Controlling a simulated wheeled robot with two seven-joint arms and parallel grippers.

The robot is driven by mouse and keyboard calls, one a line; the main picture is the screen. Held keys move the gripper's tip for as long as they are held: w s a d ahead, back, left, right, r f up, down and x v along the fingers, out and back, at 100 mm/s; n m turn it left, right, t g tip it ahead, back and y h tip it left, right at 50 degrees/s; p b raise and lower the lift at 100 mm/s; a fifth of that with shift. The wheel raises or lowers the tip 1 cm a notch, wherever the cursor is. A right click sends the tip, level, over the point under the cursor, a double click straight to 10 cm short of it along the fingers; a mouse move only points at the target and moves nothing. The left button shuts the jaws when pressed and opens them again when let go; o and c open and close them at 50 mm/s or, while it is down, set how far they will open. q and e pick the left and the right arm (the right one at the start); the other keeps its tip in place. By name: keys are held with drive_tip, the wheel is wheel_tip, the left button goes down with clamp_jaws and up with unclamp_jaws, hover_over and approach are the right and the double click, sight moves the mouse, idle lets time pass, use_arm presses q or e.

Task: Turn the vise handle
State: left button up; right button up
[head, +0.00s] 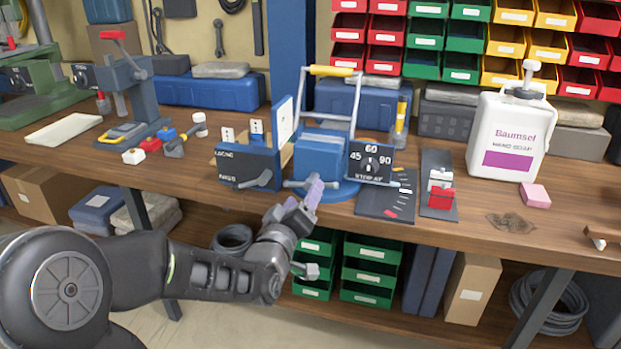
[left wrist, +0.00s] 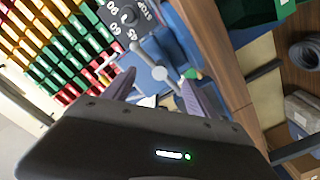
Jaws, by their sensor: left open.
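The blue vise (head: 320,155) stands on its round base near the front edge of the workbench. Its grey handle (head: 330,183), a crossbar on a hub, faces me at the front. In the left wrist view the handle (left wrist: 158,72) shows its round hub and bar between the fingers. My left gripper (head: 308,200) is just in front of the vise handle, with its purple fingers pointing at it. In the left wrist view the left gripper (left wrist: 156,80) is open, with its fingers apart on either side of the handle hub. I cannot tell whether they touch it. My right gripper is not in view.
A dark lever panel (head: 247,166) stands left of the vise. A dial panel (head: 371,163) and a scale plate (head: 386,194) are close on its right. A red-switch plate (head: 440,190) and a white soap bottle (head: 507,135) stand farther right. Green bins (head: 370,270) sit below the bench.

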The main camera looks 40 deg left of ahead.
sight(309, 188)
use_arm(q)
drive_tip(key=x, duration=0.6)
drive_tip(key=shift+s, duration=0.1)
drive_tip(key=shift+c, duration=0.3)
clamp_jaws()
idle(0.4)
